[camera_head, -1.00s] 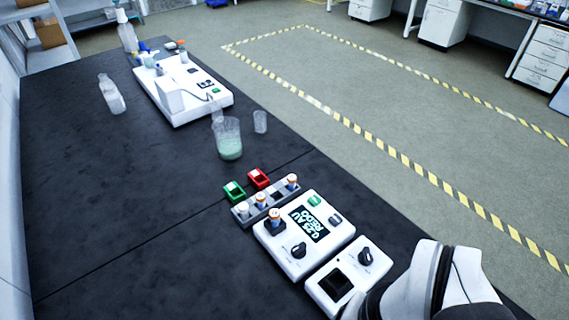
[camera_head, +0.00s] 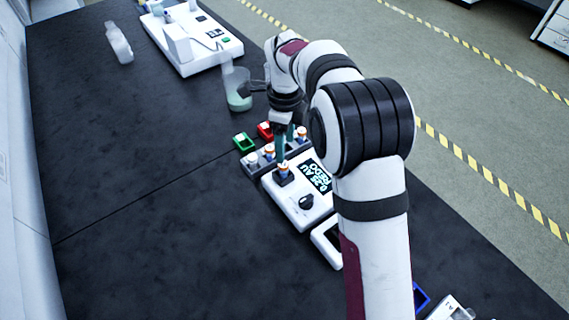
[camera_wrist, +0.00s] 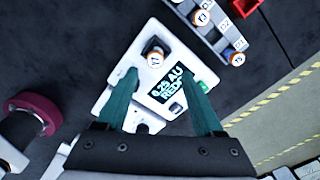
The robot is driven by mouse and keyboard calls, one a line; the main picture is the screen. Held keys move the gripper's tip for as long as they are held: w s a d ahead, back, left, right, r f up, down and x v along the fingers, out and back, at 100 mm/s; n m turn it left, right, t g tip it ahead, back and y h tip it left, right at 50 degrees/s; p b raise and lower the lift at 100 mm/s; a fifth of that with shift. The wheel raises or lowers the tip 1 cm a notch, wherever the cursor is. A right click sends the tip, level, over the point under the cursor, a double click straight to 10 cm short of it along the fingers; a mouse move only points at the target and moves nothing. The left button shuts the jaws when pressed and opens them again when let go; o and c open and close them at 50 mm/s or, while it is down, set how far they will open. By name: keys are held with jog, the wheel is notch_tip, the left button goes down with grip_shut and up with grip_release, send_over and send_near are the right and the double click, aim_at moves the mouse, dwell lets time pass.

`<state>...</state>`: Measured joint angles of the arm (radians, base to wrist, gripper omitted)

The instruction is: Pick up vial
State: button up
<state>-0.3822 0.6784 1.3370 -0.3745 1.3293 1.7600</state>
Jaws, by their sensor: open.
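A vial with an orange-and-white cap (camera_head: 284,169) stands upright in the dark socket of a white reader (camera_head: 297,209); the same vial (camera_wrist: 155,58) shows in the wrist view. Other orange-and-white capped vials, one of them here (camera_head: 269,151), stand in a grey rack (camera_head: 256,163) beside the reader. My gripper (camera_wrist: 160,72) is open and empty, with teal fingers over the reader. In the wrist view the socketed vial appears between and just beyond the fingertips. In the head view my arm hides part of the rack and reader.
The reader's screen (camera_wrist: 170,84) reads "0.25 AU REDO". Green (camera_head: 243,142) and red (camera_head: 265,130) trays sit behind the rack. A beaker with green liquid (camera_head: 238,98) stands close behind my wrist.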

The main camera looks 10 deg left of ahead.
aim_at(283, 172)
jog(key=f, duration=0.7)
jog(key=shift+s+a, duration=0.15)
jog(key=shift+s, duration=0.25)
grip_shut()
